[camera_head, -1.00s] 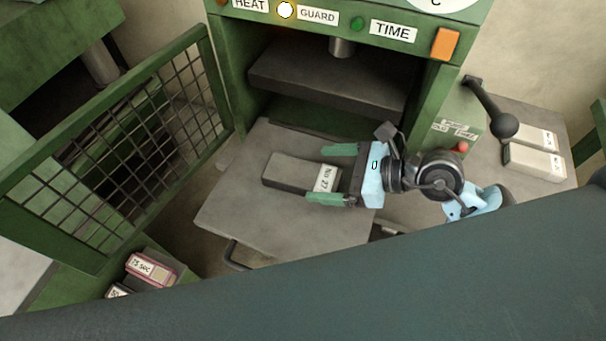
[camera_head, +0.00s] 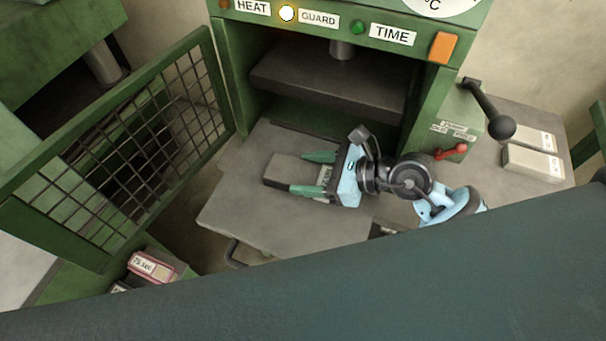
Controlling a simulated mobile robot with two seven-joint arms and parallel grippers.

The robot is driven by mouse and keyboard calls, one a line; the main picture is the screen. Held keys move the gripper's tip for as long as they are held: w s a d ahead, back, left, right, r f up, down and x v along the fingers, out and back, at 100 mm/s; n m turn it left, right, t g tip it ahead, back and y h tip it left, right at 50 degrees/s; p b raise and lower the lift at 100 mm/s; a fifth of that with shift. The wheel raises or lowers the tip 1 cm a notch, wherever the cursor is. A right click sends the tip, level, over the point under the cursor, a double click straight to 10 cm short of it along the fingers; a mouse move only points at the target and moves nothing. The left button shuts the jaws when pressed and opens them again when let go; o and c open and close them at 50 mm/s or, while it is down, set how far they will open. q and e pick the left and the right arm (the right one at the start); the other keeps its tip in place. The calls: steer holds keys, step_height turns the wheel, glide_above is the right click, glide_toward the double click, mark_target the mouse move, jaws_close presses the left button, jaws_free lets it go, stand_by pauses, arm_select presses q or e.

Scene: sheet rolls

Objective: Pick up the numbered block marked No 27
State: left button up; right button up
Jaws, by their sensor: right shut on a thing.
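The numbered block (camera_head: 290,169) is a grey-beige slab with a white label on its right end. The label reads No 27 in the earlier frame and is now partly covered by the gripper. The block lies on the grey plate (camera_head: 240,210) in front of the press opening. My right gripper (camera_head: 305,173) reaches in from the right, its two green fingers shut on the long sides of the block. My left gripper is not in view.
The green press (camera_head: 228,70) stands behind, its opening above the plate's back edge. An open mesh guard (camera_head: 150,130) stands at left. A black-knobbed lever (camera_head: 500,125) and pale labelled blocks (camera_head: 533,162) are at right. A pink-edged block (camera_head: 150,265) lies at lower left.

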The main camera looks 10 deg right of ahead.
mark_target(308, 179)
steer(key=shift+c, duration=0.5)
steer(key=shift+r, duration=0.5)
step_height(308, 179, up, 2)
steer(key=shift+r, duration=0.25)
steer(key=shift+s+a+r, duration=0.2)
steer(key=shift+s+a, duration=0.15)
steer(key=shift+s, duration=0.1)
steer(key=s+a+r, duration=0.1)
steer(key=s+a, duration=0.7)
steer(key=s, duration=0.4)
steer(key=shift+a+r+p, duration=0.15)
steer(key=shift+a+p, duration=0.05)
steer(key=shift+p, duration=0.15)
